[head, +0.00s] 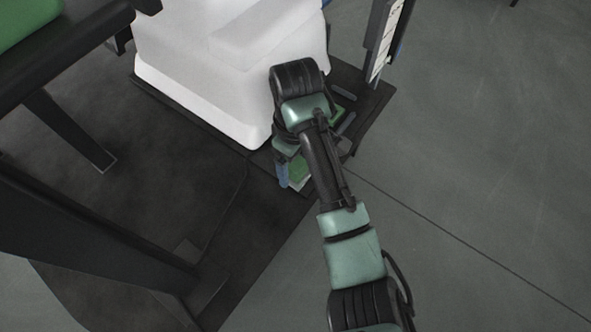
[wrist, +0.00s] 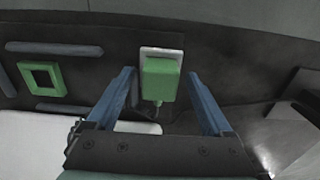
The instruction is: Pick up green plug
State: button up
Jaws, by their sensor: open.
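The green plug (wrist: 161,80) is a block with a pale plate (wrist: 160,52) along its far edge, in the middle of the wrist view. My gripper (wrist: 161,73) is open, with one blue finger to the left of the plug and one to the right. Gaps show on both sides, and I see no contact. The depth of the fingertips relative to the plug is hard to tell. In the head view the green plug (head: 299,169) shows partly beside my gripper (head: 289,178); my arm hides much of that area.
A green square frame with a dark opening (wrist: 40,79) lies left in the wrist view, near grey bars (wrist: 46,48). A large white block (head: 230,60) stands close to my gripper on the dark platform (head: 372,99). An upright column (head: 385,40) stands behind. Floor at right is clear.

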aim_at(295, 163)
jog(key=shift+r, duration=0.1)
grip_shut()
dwell(0.3)
jog(key=shift+r, duration=0.1)
notch_tip(295, 163, up, 10)
jog(key=p, duration=0.7)
